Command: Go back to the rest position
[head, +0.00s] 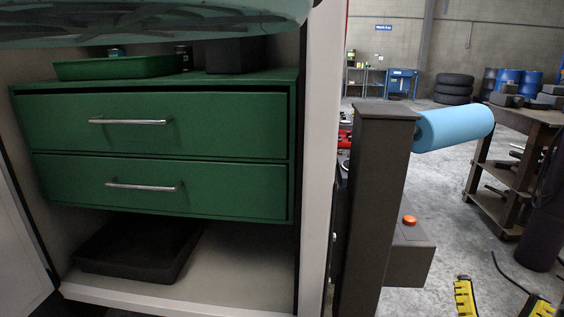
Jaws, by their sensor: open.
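My gripper is not in the head view, and I see no part that I can tell is my arm. How the arm stands cannot be told from this picture. A green cabinet with two drawers, the upper drawer (220,125) and the lower drawer (230,189), stands on the left inside a pale open frame. Both drawers look shut, each with a silver bar handle.
A green tray (118,67) lies on the cabinet; a black tray (137,250) lies below it. A dark post (375,190) with a blue roll (455,127) stands right of the frame. A workbench (510,160) stands farther right. Yellow-black pieces (465,298) show low right.

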